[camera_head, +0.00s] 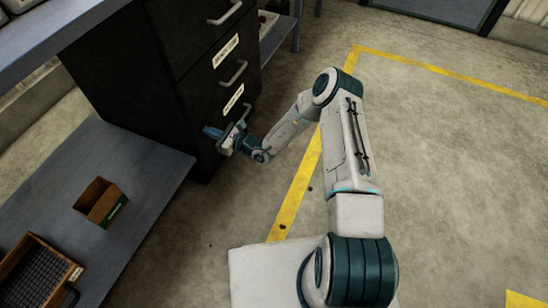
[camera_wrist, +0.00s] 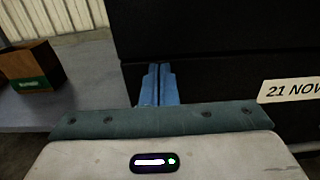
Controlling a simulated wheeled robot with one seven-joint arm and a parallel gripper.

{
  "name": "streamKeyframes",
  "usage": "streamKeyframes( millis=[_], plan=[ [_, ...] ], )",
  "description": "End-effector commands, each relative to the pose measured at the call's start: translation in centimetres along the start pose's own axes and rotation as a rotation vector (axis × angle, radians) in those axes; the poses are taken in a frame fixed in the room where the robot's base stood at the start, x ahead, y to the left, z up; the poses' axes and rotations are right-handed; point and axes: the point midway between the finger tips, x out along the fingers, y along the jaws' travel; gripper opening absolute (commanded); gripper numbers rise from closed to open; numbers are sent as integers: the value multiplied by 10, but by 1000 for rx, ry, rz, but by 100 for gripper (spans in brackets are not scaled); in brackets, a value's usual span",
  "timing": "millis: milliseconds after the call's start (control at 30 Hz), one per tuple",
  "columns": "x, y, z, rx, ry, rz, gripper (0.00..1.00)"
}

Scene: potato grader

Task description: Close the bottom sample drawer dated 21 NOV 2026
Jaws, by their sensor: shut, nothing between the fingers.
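The bottom sample drawer (camera_wrist: 225,82) has a black front with a white label (camera_wrist: 292,90) in the wrist view; the label reads "21 NOV" and is cut off by the picture edge. In the head view this low label (camera_head: 233,99) is too small to read. My gripper (camera_head: 213,132) is low at the drawer's front, near its left side. In the wrist view my gripper's blue fingers (camera_wrist: 158,86) are shut together, empty, pointing at the left part of the black front. I cannot tell whether they touch it. No clear gap shows how far the drawer stands out.
The black cabinet has more drawers above, with a bar handle (camera_head: 235,73) and another label (camera_head: 226,50). A grey low shelf (camera_head: 150,165) at left holds a small box (camera_head: 100,202) and a tray (camera_head: 38,268). Concrete floor with yellow lines is free at right.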

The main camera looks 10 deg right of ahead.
Motion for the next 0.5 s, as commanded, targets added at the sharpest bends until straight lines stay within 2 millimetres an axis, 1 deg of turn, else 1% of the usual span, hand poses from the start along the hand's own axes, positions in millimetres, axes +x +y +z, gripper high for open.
streamKeyframes(
  millis=[167, 500],
  plan=[
    [4, -4, 1, -1, -1, -7, 0],
    [10, 0, 3, -1, -4, -1, 0]
  ],
)
